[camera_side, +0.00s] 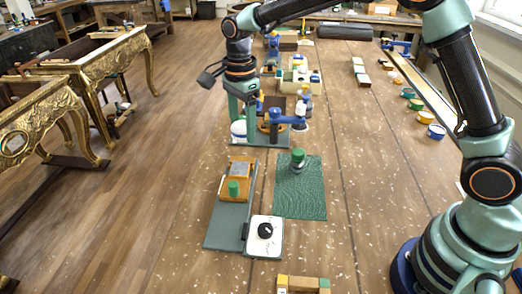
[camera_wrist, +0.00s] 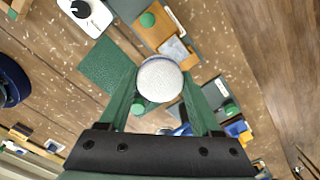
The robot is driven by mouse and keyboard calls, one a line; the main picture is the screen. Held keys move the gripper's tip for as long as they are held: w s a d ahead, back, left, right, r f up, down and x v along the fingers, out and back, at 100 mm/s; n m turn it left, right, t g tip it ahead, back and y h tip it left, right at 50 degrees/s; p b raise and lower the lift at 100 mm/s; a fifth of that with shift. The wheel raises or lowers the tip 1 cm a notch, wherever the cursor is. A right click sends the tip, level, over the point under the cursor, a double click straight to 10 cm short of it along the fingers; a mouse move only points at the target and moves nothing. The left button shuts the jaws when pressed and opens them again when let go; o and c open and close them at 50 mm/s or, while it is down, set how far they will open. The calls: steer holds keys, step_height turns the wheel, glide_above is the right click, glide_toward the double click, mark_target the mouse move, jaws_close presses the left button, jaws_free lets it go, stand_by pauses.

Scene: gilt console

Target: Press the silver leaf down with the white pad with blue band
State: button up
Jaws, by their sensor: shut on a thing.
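My gripper (camera_side: 243,122) is shut on the white pad with blue band (camera_side: 238,131). In the wrist view, the pad's round white face (camera_wrist: 160,76) shows between the green fingers of my gripper (camera_wrist: 160,88). The silver leaf (camera_side: 240,168) is a pale grey square on an orange-brown block; it also shows in the wrist view (camera_wrist: 174,50), partly beside the pad's edge. In the side view, the pad is above and behind the leaf, apart from it. The pad's grip is partly hidden.
A green knob (camera_side: 233,188) stands on the block in front of the leaf. A white box with a black dial (camera_side: 265,236) is nearer the camera. A green mat (camera_side: 300,195) lies to the right with a green-topped tool (camera_side: 298,158).

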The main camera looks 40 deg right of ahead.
steer(key=shift+w+a+f, duration=0.65)
steer(key=shift+w+f, duration=0.05)
step_height(320, 180, down, 3)
steer(key=shift+f, duration=0.15)
stand_by(0.5)
